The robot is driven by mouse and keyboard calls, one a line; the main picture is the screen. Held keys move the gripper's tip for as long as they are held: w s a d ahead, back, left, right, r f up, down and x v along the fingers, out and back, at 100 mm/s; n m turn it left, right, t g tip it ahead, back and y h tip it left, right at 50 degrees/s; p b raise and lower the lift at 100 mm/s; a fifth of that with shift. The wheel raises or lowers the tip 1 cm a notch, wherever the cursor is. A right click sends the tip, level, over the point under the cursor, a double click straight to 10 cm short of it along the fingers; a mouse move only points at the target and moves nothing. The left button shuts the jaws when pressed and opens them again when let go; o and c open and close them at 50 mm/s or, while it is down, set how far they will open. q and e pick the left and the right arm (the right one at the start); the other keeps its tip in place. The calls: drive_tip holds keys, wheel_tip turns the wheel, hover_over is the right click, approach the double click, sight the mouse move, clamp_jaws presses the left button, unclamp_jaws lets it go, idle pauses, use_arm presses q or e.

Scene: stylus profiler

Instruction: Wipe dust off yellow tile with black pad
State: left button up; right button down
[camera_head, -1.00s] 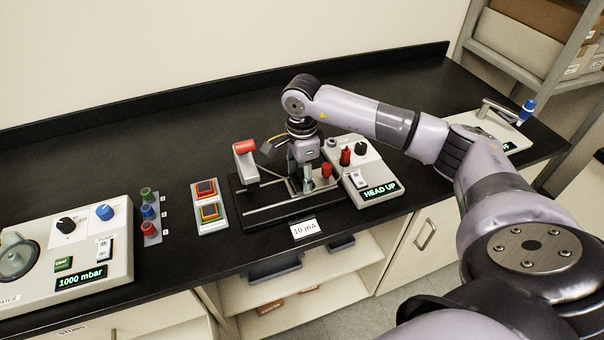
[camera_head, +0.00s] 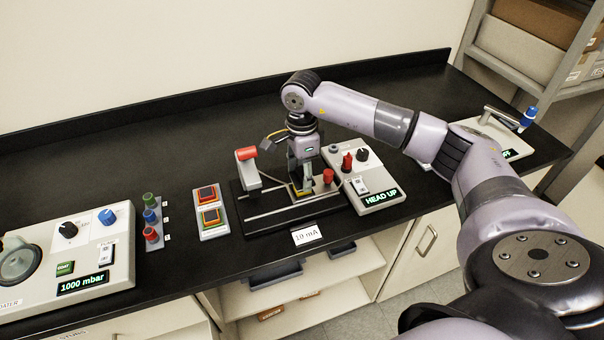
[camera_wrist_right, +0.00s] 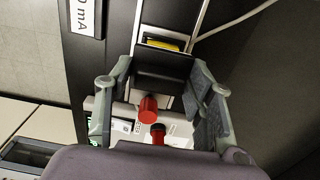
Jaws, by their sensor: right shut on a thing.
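The yellow tile (camera_wrist_right: 162,44) shows as a strip on the dark stage in the right wrist view. In the head view a small yellow edge (camera_head: 301,192) shows below my right gripper (camera_head: 304,183). In the right wrist view my right gripper (camera_wrist_right: 165,92) is shut on a black block, the black pad (camera_wrist_right: 165,66), right beside the tile. The pad hides part of the tile, and I cannot tell whether they touch. No dust can be made out. My left gripper is not in view.
The instrument has a red-topped post (camera_head: 246,153) left of the gripper and a red knob (camera_head: 328,176) close on its right. The HEAD UP control box (camera_head: 378,197) stands to the right. Two framed tiles (camera_head: 210,208) lie to the left. The back of the bench is clear.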

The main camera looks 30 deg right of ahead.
sight(302, 172)
drive_tip(key=shift+r+p, duration=1)
drive_tip(key=shift+r, duration=1.1)
drive_tip(key=s+a+n+b, duration=0.3)
drive_tip(key=s+a+n, duration=1)
drive_tip(key=n, duration=0.7)
drive_tip(key=shift+s+a+r+n, duration=0.2)
drive_tip(key=shift+s+r+n, duration=0.15)
drive_tip(key=shift+s, duration=0.6)
